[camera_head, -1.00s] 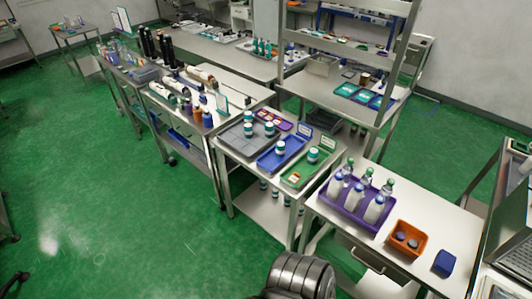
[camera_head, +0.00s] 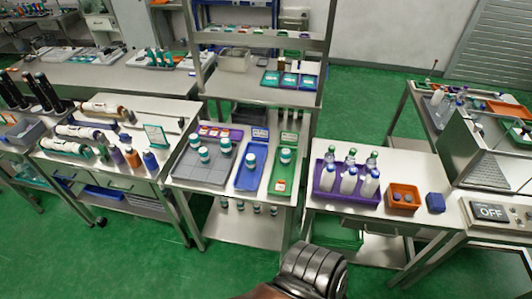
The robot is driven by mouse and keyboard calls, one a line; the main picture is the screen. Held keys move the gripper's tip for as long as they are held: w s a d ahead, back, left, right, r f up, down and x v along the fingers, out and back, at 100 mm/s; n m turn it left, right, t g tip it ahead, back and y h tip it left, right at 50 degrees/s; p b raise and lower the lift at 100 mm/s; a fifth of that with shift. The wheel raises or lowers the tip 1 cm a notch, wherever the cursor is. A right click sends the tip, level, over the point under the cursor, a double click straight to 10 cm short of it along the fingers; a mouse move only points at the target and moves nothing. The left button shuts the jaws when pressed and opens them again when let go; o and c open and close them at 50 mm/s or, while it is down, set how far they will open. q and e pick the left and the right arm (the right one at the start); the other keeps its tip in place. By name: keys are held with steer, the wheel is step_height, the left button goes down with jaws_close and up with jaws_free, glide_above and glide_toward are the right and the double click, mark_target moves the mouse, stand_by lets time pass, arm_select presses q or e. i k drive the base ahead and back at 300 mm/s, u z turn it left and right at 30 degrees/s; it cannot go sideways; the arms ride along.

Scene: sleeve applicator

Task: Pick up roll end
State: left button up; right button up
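No part is clearly recognisable as the roll end. Several white cylinders with dark or brown ends, which may be rolls, lie on the left steel table: one at the back (camera_head: 100,107), one in the middle (camera_head: 78,132) and one in front (camera_head: 62,147). They are too small to show a loose end. A dark ribbed arm part of mine rises at the bottom of the head view. Neither gripper's fingers are in view, and nothing held is visible.
The middle table carries a grey tray (camera_head: 193,168), a blue tray (camera_head: 242,180) and a green tray (camera_head: 275,184) with jars. Right of it are a purple bottle crate (camera_head: 345,197), an orange bin (camera_head: 404,196) and an OFF panel (camera_head: 496,212). Green floor (camera_head: 120,262) in front is clear.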

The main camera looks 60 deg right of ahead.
mark_target(250, 158)
steer(key=z, duration=0.75)
steer(key=i, duration=1.3)
steer(key=z, duration=1.15)
